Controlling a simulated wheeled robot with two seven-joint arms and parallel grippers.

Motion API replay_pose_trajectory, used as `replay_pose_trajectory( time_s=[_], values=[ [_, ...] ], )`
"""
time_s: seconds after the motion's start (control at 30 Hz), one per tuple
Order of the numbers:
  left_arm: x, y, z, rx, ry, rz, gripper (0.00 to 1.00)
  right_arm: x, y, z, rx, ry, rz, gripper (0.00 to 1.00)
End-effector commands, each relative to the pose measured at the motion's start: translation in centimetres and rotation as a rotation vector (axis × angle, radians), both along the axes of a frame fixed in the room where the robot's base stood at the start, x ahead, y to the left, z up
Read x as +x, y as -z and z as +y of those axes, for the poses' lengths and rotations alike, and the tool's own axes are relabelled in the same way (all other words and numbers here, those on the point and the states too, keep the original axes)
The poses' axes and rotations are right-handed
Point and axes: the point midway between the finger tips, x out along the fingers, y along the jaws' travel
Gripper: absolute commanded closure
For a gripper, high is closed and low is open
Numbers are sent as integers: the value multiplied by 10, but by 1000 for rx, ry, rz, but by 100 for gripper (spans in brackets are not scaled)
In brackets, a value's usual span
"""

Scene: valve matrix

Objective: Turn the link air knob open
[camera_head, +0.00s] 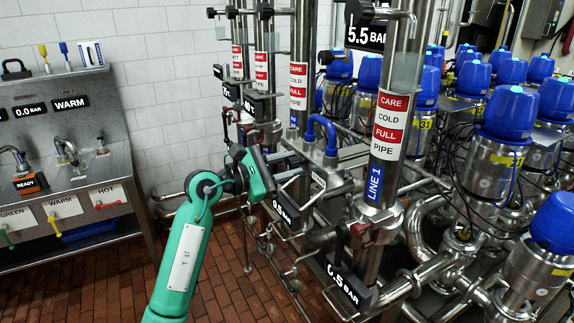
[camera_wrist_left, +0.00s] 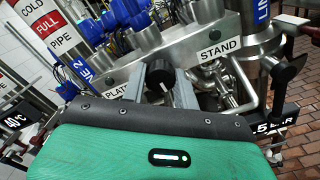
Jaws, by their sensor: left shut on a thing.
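A steel valve block (camera_head: 318,155) with a bent blue pipe stands in the middle of the head view. My left gripper (camera_head: 282,157) reaches it from the left. In the left wrist view, a black round knob (camera_wrist_left: 160,75) with a white mark sits between the two grey fingers of my left gripper (camera_wrist_left: 160,88). The gripper is shut on this knob. The knob is on the panel between a label starting "PLAT" (camera_wrist_left: 117,91) and a "STAND" label (camera_wrist_left: 219,50). I cannot read a label naming link air. My right gripper is out of view.
The LINE 1 pipe (camera_head: 388,130) rises just right of the block. A display reading 0.0 BAR (camera_head: 286,212) hangs below my gripper, and a 0.5 BAR display (camera_head: 348,282) is lower right. Steel pipes and blue-capped valves crowd the right. Brick floor (camera_head: 125,275) is clear at left.

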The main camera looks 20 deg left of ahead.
Motion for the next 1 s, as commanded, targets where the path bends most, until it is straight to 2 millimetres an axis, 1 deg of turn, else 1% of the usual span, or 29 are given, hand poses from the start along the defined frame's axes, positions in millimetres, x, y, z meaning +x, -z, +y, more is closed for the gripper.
replay_pose_trajectory(
  time_s=[0.27, 0.57, 0.77, 1.0],
  values=[
    [0, 0, 0, -137, 0, 112, 93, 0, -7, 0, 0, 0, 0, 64],
    [0, -1, 0, -360, -1, 286, 93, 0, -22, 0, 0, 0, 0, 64],
    [0, -2, 0, -511, -1, 404, 93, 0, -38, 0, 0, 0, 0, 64],
    [0, -4, -1, -692, -2, 545, 93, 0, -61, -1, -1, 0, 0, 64]
  ],
)
